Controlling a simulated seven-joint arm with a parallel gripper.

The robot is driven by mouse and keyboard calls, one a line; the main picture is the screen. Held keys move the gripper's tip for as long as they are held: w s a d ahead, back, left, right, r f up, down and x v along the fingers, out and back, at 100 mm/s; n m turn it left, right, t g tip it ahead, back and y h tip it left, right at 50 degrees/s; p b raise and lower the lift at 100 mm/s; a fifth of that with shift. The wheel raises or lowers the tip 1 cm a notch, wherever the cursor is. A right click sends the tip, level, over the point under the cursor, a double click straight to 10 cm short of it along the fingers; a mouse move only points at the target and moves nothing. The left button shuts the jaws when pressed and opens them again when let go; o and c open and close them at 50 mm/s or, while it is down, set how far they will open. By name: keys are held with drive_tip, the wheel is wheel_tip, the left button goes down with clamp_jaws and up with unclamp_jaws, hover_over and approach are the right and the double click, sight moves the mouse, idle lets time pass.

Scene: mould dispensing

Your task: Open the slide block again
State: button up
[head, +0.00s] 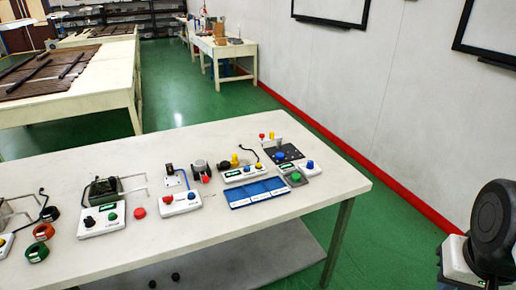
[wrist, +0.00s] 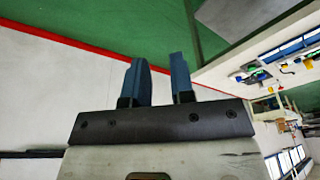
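My gripper (wrist: 157,62) shows in the wrist view with two blue fingers apart and nothing between them. It is away from the table and not visible in the head view. I cannot pick out the slide block for certain. At the right end of the white table (head: 122,170) stand a dark plate (head: 290,154) with a blue knob, a white box with a blue button (head: 309,168) and a grey box with a green button (head: 295,179). A blue tray (head: 258,192) lies in front of them. The devices show small and sideways in the wrist view.
A wall (head: 380,110) stands at the right.

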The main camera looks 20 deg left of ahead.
drive_tip(key=shift+o, duration=1.2)
drive_tip(key=shift+w+r, duration=0.15)
drive_tip(key=shift+w, duration=0.1)
drive_tip(key=shift+o, duration=1.1)
drive_tip(key=w+a+r+n, duration=0.1)
drive_tip(key=w+a+r, duration=0.2)
drive_tip(key=w, duration=0.5)
drive_tip(key=shift+w+a+r+n, duration=0.2)
drive_tip(key=shift+w+n, duration=0.1)
drive_tip(key=w+a+r+n+g, duration=0.1)
drive_tip(key=w+a, duration=0.5)
drive_tip(key=w, duration=0.3)
drive_tip(key=w+a+r+n, duration=0.2)
drive_tip(key=w+a, duration=0.4)
drive_tip(key=w, duration=0.3)
drive_tip(key=n+g, duration=0.2)
drive_tip(key=n, duration=0.5)
hover_over(234, 155)
drive_tip(key=f, duration=2.1)
drive_tip(key=shift+w+d+f, duration=0.15)
drive_tip(key=shift+d+f, duration=0.25)
drive_tip(key=shift+a+f, duration=0.3)
drive_tip(key=shift+a, duration=0.1)
